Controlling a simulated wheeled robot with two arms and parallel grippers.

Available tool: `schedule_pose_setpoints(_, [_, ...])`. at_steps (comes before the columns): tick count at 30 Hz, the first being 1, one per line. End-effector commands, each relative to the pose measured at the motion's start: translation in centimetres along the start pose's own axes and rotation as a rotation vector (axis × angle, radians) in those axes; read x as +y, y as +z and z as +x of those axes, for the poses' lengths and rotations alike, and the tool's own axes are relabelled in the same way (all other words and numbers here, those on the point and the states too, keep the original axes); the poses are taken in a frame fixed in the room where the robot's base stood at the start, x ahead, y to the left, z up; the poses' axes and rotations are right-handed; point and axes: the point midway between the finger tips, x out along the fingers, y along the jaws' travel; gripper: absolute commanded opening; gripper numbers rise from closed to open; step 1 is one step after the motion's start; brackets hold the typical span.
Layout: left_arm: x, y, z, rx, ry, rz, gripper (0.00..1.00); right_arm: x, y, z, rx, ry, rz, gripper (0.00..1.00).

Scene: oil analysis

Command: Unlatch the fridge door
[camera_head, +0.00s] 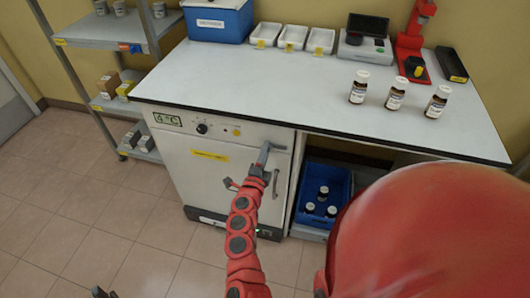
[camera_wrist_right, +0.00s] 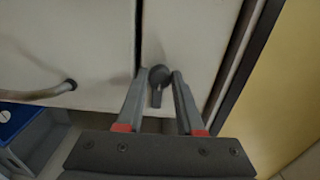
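The fridge (camera_head: 215,160) is a white cabinet under the counter, with its door closed. In the right wrist view, a dark round latch with a short lever pointing down (camera_wrist_right: 157,84) sits beside the dark door seam. My right gripper (camera_wrist_right: 159,74) has its two fingers apart on either side of the latch; I cannot tell if they touch it. A curved grey handle (camera_wrist_right: 45,92) is on the panel to the left. In the head view my right gripper (camera_head: 266,160) reaches the fridge's upper right front and covers the latch. A bit of my left gripper (camera_head: 104,292) shows at the bottom edge.
The counter (camera_head: 290,90) overhangs the fridge, with several brown bottles (camera_head: 395,93) on it. A blue crate (camera_head: 338,178) with bottles stands right of the fridge. A metal shelf (camera_head: 95,35) is at the left. The tiled floor (camera_head: 130,235) in front is clear.

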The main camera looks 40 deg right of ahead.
Motion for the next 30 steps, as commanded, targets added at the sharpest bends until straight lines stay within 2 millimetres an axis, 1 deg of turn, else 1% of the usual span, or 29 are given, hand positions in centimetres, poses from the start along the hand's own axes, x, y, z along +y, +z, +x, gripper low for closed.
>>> schedule_pose_setpoints(1, [0.0,0.0,0.0,0.0,0.0,0.0,0.5,0.1,0.1,-0.1,-0.002,0.002,0.0,0.44])
schedule_pose_setpoints(4, [0.0,0.0,0.0,0.0,0.0,0.0,0.5,0.1,0.1,0.0,-0.001,0.001,0.0,0.62])
schedule_pose_setpoints(5, [0.0,0.0,0.0,0.0,0.0,0.0,0.5,0.1,0.0,0.0,-0.001,0.001,0.0,0.66])
schedule_pose_setpoints(13, [0.0,0.0,0.0,0.0,0.0,0.0,0.5,0.0,0.0,-0.1,0.0,0.0,0.001,0.66])
schedule_pose_setpoints(17, [0.0,0.0,-0.1,0.0,0.0,0.0,0.5,0.1,0.1,-1.0,-0.002,0.001,0.002,0.66])
schedule_pose_setpoints(20, [0.0,0.0,-0.2,0.0,0.0,0.0,0.5,0.1,0.1,-2.6,-0.002,0.0,0.004,0.66])
schedule_pose_setpoints(30, [0.0,0.1,-0.5,0.0,0.0,0.0,0.5,0.2,0.2,-11.3,-0.007,0.004,-0.001,0.66])
